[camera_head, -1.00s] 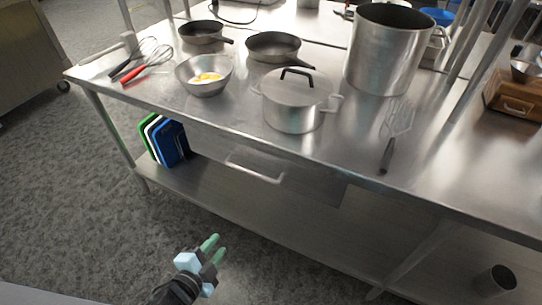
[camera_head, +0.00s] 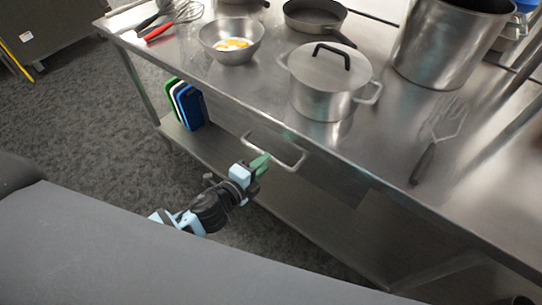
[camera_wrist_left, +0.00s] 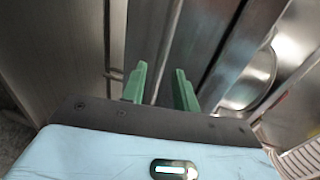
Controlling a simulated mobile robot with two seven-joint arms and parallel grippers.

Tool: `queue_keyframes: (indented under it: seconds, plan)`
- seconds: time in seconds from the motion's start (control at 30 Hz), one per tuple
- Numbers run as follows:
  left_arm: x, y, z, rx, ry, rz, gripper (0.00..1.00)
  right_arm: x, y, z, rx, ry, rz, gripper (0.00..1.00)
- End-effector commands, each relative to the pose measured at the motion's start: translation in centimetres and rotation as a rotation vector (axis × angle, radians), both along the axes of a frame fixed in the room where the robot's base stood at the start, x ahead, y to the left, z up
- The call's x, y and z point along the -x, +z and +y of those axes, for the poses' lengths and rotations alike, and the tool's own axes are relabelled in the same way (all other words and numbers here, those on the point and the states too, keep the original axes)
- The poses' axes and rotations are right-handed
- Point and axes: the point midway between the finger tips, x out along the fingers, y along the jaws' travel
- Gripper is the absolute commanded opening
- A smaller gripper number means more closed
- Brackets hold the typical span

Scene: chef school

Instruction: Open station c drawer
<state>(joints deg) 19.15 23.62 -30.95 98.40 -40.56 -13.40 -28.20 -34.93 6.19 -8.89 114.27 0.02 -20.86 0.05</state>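The station's steel drawer (camera_head: 335,183) is under the tabletop, its front looking flush with the table. Its bar handle (camera_head: 298,163) stands out from the front. My left gripper (camera_head: 263,162) is at the left part of the handle, its green fingers close to the bar. In the left wrist view, the fingers (camera_wrist_left: 160,88) are apart, and the handle bar (camera_wrist_left: 168,45) runs through the gap between them. I cannot tell whether the bar is within the fingertips or just beyond them. My right gripper is not in view.
On the steel table are a lidded pot (camera_head: 322,85), a bowl with yolks (camera_head: 230,42), a pan (camera_head: 313,17), a large stockpot (camera_head: 450,45) and a spatula (camera_head: 424,162). Cutting boards (camera_head: 190,105) stand on the lower shelf. Floor left of the table is clear.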

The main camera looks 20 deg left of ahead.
Motion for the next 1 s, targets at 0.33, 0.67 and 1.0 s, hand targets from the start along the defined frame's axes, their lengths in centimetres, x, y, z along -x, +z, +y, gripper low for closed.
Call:
queue_keyframes:
  seconds: [0.33,0.67,1.0]
  plan:
    - [-3.6,-0.8,-1.3,0.001,0.000,0.001,0.30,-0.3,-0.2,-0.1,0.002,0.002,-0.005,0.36]
    - [-3.9,-0.9,-1.4,0.001,0.000,0.001,0.30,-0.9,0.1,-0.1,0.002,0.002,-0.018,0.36]
    - [-3.8,-0.9,-1.4,0.001,0.000,0.001,0.00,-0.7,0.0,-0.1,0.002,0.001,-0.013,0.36]
